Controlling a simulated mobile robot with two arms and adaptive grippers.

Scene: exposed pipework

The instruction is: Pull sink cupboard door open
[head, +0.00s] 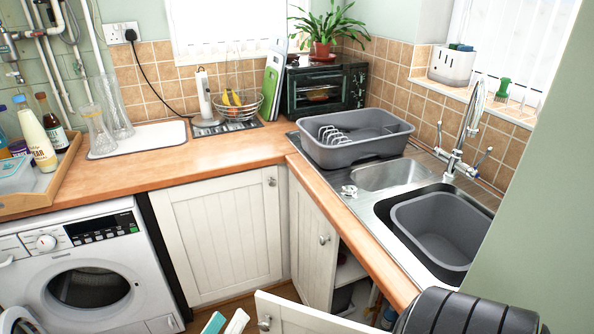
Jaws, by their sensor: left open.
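The sink cupboard door (300,318) is a white panel door at the bottom of the head view. It stands swung out from under the sink counter, with a round metal knob (264,322) near its left edge. The cupboard opening (352,285) shows behind it, with a few items inside. My left gripper (226,323) shows only as two fingertips, one teal and one white, at the bottom edge. They are apart, with a gap between them, just left of the knob and not visibly touching it. The door's lower part is cut off. My right gripper is not seen.
Another white door (313,235) with a knob sits beside the opening. A corner cupboard door (222,238) and a washing machine (88,268) stand to the left. The wooden counter edge (350,225) overhangs the opening. Little floor shows between the doors.

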